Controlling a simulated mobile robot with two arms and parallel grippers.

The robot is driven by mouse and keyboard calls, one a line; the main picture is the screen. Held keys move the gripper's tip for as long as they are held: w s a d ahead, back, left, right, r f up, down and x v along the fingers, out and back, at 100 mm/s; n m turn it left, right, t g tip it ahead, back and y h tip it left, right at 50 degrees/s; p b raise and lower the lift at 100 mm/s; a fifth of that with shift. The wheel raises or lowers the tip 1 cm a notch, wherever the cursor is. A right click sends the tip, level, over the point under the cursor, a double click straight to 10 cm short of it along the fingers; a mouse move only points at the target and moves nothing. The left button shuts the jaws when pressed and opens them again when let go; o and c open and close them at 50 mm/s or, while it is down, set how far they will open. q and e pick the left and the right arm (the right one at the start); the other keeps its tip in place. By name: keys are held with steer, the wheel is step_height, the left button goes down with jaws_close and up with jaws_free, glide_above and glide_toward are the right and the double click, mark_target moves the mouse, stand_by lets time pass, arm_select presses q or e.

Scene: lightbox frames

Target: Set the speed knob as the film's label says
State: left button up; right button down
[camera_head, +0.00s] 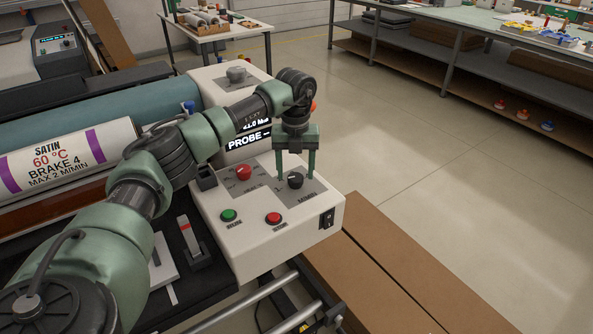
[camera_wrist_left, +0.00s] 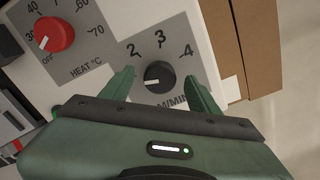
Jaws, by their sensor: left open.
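The film roll (camera_head: 70,160) lies at the left in the head view; its label reads "SATIN 60 °C BRAKE 4 MAX 2 M/MIN". The black speed knob (camera_head: 295,180) is on the cream control panel (camera_head: 315,212). In the left wrist view the speed knob (camera_wrist_left: 159,75) has 2, 3 and 4 printed around it. Its white mark points left and slightly down, below the 2; lower dial print is hidden. My left gripper (camera_head: 296,172) points down, open, with one finger on either side of the knob; contact cannot be told. My right gripper is not in view.
The red heat knob (camera_wrist_left: 54,35) is beside the speed knob, its mark toward the lower left. A green button (camera_head: 229,215), a red button (camera_head: 273,218) and a black rocker switch (camera_head: 327,217) are on the panel. My left arm partly covers the display (camera_head: 248,138), which shows "PROBE".

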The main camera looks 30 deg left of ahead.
arm_select(q)
steer(key=shift+f, duration=0.55)
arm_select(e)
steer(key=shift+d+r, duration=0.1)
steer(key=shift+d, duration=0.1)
arm_select(q)
steer(key=shift+c, duration=0.3)
steer(key=shift+d, duration=0.1)
jaws_close()
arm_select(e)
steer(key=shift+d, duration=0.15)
